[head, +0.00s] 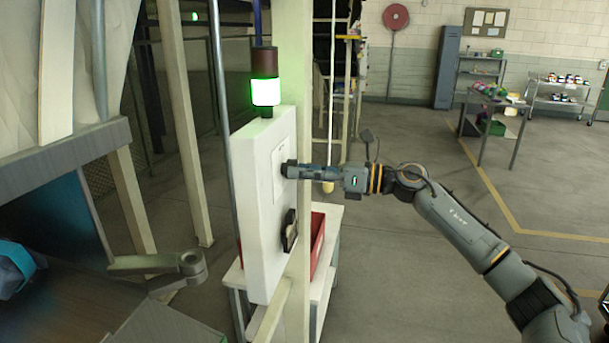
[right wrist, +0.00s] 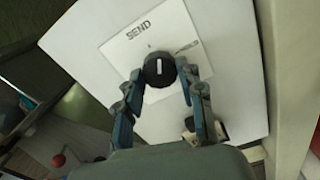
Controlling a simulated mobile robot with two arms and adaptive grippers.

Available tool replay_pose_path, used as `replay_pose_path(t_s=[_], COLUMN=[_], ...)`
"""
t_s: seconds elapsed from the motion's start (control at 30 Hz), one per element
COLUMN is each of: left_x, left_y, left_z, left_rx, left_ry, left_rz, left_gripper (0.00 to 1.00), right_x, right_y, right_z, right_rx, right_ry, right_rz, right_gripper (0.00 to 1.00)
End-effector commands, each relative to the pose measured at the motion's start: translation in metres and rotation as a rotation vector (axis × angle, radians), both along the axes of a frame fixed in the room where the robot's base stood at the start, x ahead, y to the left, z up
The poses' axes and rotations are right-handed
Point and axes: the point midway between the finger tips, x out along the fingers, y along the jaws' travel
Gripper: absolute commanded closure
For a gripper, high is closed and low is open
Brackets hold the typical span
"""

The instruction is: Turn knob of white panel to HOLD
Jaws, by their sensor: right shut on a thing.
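The white panel (head: 262,205) stands upright on a pale post, seen nearly edge-on in the head view. Its black knob (right wrist: 159,71) sits on a white label plate in the right wrist view. SEND (right wrist: 138,28) is printed above and left of the knob; a smaller blurred word, seemingly HOLD (right wrist: 187,46), is above and right. The knob's white mark stands about upright in that view, between the two words. My right gripper (head: 291,169) is at the panel face, its two fingers shut on the knob's sides. I do not see my left gripper.
A lamp (head: 265,92) glows green on the panel's top. A black fitting (head: 289,230) is on the panel below the knob. A red bin (head: 318,245) stands behind the panel. A grey crank-like arm (head: 160,264) is at lower left.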

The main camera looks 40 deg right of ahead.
Motion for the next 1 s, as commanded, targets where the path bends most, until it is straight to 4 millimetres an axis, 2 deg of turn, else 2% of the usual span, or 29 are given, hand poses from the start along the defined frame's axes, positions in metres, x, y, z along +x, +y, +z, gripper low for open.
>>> replay_pose_path(t_s=[0.37,1.0], left_x=[-0.001,-0.002], left_y=[0.000,0.000], left_z=[0.000,0.021], left_rx=[0.000,0.000], left_ry=[0.002,0.004], left_rz=[-0.001,-0.001], left_gripper=[0.24,0.24], right_x=[0.000,0.000], right_y=[-0.001,-0.001], right_z=[0.002,0.004], right_rx=[0.272,0.695], right_ry=[0.231,0.589], right_rz=[-0.002,-0.004], right_gripper=[0.94,0.94])
